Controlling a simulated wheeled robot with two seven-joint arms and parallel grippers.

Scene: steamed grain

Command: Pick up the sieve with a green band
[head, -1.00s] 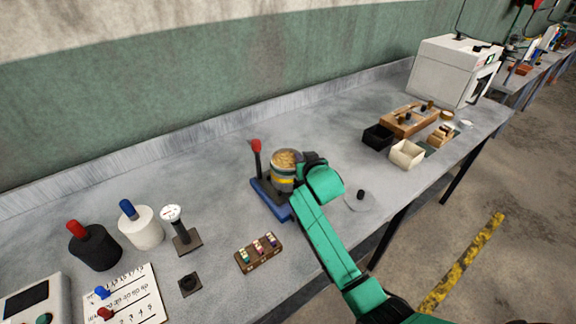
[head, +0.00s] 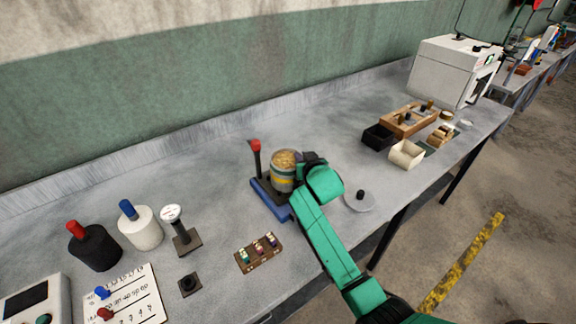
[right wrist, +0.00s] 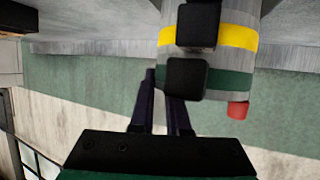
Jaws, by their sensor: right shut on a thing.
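A stack of round grey sieves (head: 283,183) stands on a blue-based stand, with grain in its open top. The right wrist view shows a yellow band (right wrist: 237,37) and, on another sieve, a dark green band (right wrist: 231,80). Each of these sieves has a black block-like tab on its side. My right gripper (head: 312,160) is at the right side of the stack. In the right wrist view its dark fingers (right wrist: 164,84) are shut at the tab (right wrist: 186,78) of the green-banded sieve. The tab partly hides the fingertips. My left gripper is not in view.
The stand has a red-topped lever (head: 256,147) left of the stack. A clear disc with a black knob (head: 360,196) lies right of my right arm. A small rack (head: 258,252) lies in front. A black bin (head: 377,137) and a cream bin (head: 406,154) stand farther right.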

